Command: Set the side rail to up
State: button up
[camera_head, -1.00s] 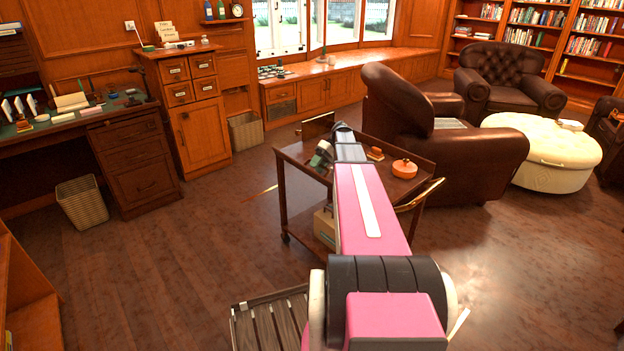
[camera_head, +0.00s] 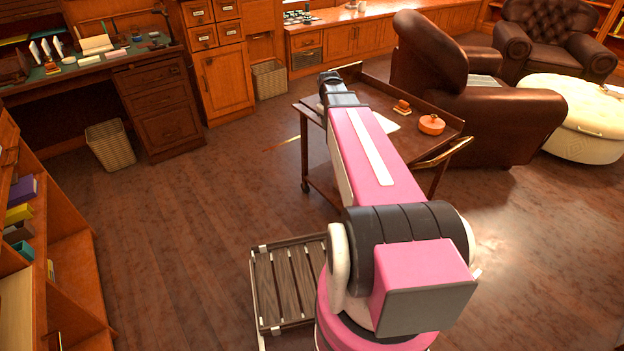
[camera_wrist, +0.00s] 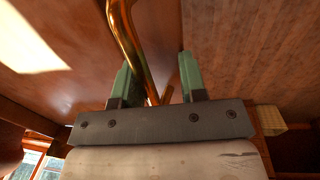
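A dark wooden trolley (camera_head: 441,118) stands ahead, partly hidden behind my arm. A brass rail (camera_head: 443,153) runs along its right end. In the wrist view, a curved brass bar (camera_wrist: 127,40) passes between the two green fingers of my gripper (camera_wrist: 156,68). The fingers are apart, and the bar lies nearer the left finger; I cannot tell whether it touches. I cannot tell for sure which trolley side this bar belongs to. In the head view my arm hides the gripper.
An orange pot (camera_head: 431,125) and a small orange item sit on the trolley top. A leather armchair (camera_head: 480,95) is close behind it at right. A slatted rack (camera_head: 288,283) stands low in front. Shelves (camera_head: 65,285) line the left; the floor between is clear.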

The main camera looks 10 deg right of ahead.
jog(key=h, duration=0.1)
jog(key=a+f+t+h, duration=0.1)
jog(key=h, duration=0.1)
jog(key=f+t+h, duration=0.1)
jog(key=shift+s+a+f+h, duration=0.15)
jog(key=shift+s+a+h, duration=0.15)
jog(key=shift+s+a, duration=0.1)
notch_tip(320, 180, down, 7)
jog(key=d+t+h, duration=0.1)
jog(key=t+h, duration=0.4)
jog(key=h, duration=0.8)
jog(key=v, duration=1)
jog(key=s+d+f+m+g+y, duration=0.1)
jog(key=s+d+m+g+y, duration=0.2)
jog(key=s+d+g+y, duration=0.35)
jog(key=s+a+r+m+g+y, duration=0.1)
jog(key=s+a+r+y, duration=0.1)
jog(key=s+a+y, duration=0.6)
jog(key=shift+s+a+r+y, duration=0.3)
jog(key=shift+a+y, duration=0.3)
jog(key=shift+y, duration=1.05)
